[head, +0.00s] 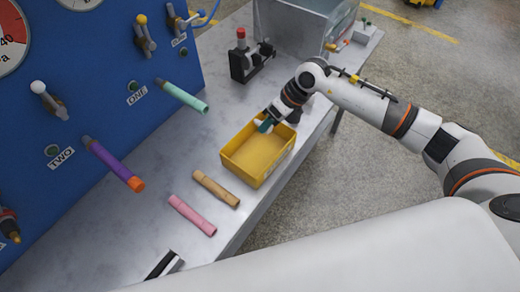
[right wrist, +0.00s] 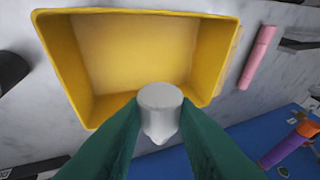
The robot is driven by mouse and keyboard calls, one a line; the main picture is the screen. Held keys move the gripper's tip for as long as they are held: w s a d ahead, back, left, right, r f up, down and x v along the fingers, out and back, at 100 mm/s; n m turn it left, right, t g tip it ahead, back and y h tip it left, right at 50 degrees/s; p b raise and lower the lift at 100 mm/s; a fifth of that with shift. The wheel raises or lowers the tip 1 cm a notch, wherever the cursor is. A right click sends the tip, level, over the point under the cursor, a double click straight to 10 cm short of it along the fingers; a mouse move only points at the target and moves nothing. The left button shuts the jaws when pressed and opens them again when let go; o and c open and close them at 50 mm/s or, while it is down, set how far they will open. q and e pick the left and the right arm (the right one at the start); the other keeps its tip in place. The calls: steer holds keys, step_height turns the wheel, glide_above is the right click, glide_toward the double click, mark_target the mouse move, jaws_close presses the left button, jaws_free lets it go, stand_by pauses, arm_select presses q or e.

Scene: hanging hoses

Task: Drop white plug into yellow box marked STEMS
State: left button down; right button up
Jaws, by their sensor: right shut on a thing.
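The yellow box (head: 240,167) stands open on the grey bench and looks empty; it fills the upper part of the right wrist view (right wrist: 215,65). No STEMS lettering is visible on it. My right gripper (head: 266,124) is at the box's far end in the head view. In the right wrist view its green fingers (right wrist: 160,115) are shut on the white plug (right wrist: 160,98). The plug shows in front of the box's lower rim there; its height above the box is hard to tell. The plug cannot be made out in the head view. My left gripper is not in view.
A tan tube (head: 216,189) and a pink tube (head: 192,215) lie beside the box. A teal hose (head: 182,95) and a purple hose (head: 115,164) stick out from the blue panel (head: 100,95). A black stand with red top (head: 243,58) is behind.

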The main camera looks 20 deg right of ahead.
steer(key=o, duration=1)
steer(key=shift+o, duration=0.2)
steer(key=shift+d+r, duration=0.3)
steer(key=shift+r, duration=0.2)
steer(key=b+v, duration=0.3)
steer(key=v, duration=0.8)
steer(key=shift+s+a, duration=0.1)
steer(key=shift+a, duration=0.05)
